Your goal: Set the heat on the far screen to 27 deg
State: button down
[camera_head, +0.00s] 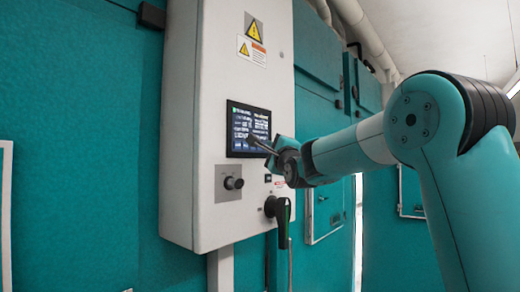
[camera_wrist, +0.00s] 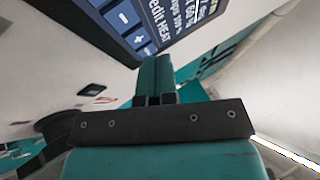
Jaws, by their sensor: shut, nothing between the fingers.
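A dark touchscreen (camera_head: 248,130) with small white text is set into a white control box (camera_head: 225,85). It is the only screen in the head view. The wrist view shows part of the screen (camera_wrist: 150,28) close up and tilted, with minus and plus buttons and text reading "edit HEAT"; the temperature value cannot be read. My gripper (camera_head: 262,147) points at the screen's lower right part. Its two teal fingers (camera_wrist: 155,62) are shut together and empty, their tips close to the screen's lower edge in the wrist view. I cannot tell whether they touch it.
Below the screen are a black knob (camera_head: 233,183) on a grey plate and a black rotary handle (camera_head: 279,208), both jutting out. Warning labels (camera_head: 252,45) are above. Teal chamber walls (camera_head: 80,130) stand behind, with pipes (camera_head: 365,35) overhead.

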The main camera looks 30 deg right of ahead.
jog(key=shift+s+d+b, duration=0.3)
jog(key=shift+s+b, duration=0.2)
jog(key=shift+s, duration=0.25)
jog(key=shift+s+d+b, duration=0.25)
jog(key=shift+s+b, duration=0.25)
jog(key=shift+s, duration=0.3)
jog(key=shift+s+d+b, duration=0.3)
jog(key=shift+s+b, duration=0.2)
jog(key=shift+s, duration=0.25)
